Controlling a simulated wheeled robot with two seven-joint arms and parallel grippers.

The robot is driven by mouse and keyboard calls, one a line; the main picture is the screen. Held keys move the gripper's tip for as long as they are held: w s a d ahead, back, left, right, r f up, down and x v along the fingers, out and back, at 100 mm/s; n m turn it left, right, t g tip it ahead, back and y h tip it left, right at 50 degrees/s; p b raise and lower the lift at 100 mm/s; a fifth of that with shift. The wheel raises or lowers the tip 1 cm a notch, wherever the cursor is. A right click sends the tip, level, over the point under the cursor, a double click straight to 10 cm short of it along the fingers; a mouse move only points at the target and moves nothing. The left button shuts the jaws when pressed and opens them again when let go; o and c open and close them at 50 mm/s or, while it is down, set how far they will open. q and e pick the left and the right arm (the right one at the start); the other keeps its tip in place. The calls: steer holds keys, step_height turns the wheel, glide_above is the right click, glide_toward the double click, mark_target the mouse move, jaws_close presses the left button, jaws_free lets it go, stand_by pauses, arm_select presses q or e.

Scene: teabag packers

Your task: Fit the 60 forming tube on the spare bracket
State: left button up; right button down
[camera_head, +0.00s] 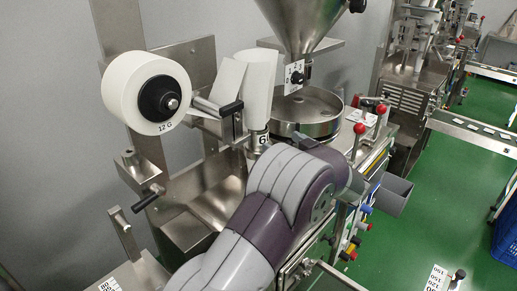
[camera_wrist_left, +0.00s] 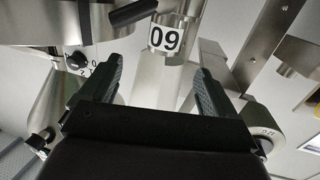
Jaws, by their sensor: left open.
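The forming tube (camera_head: 258,141) carries a label reading 60 and stands below the white film on the near machine. In the left wrist view the tube (camera_wrist_left: 168,75) shows with its label upside down, between my finger lines. My left gripper (camera_wrist_left: 152,80) is open, one dark finger on each side of the tube and apart from it in the picture. The depth between them is unclear. In the head view my purple and grey left arm mostly hides the gripper. A bracket with a black handle (camera_head: 148,201) sits at left; I cannot tell if it is the spare one. My right gripper is not in view.
A white film roll (camera_head: 128,88) marked 12 G stands left of the tube. A steel hopper (camera_head: 300,22) and round turntable (camera_head: 308,112) stand right of it. A black clamp handle (camera_head: 232,108) is close beside the tube. Red-knobbed levers (camera_head: 360,129) stand right of my arm.

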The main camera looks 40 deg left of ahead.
arm_select(q)
steer(key=p, duration=0.2)
glide_toward(254, 124)
steer(key=shift+g, duration=0.3)
steer(key=x, duration=0.2)
steer(key=f+x, duration=0.1)
steer(key=x, duration=0.1)
steer(key=shift+w+a, duration=0.15)
steer(key=shift+w, duration=0.1)
steer(key=shift+a+r, duration=0.1)
steer(key=shift+a, duration=0.25)
steer(key=p+x, duration=0.1)
steer(key=x, duration=0.3)
steer(key=shift+a+p, duration=0.15)
steer(key=shift+p, duration=0.15)
steer(key=shift+w+a, duration=0.15)
steer(key=shift+a, duration=0.1)
steer(key=shift+d, duration=0.1)
steer(key=c, duration=0.5)
jaws_close()
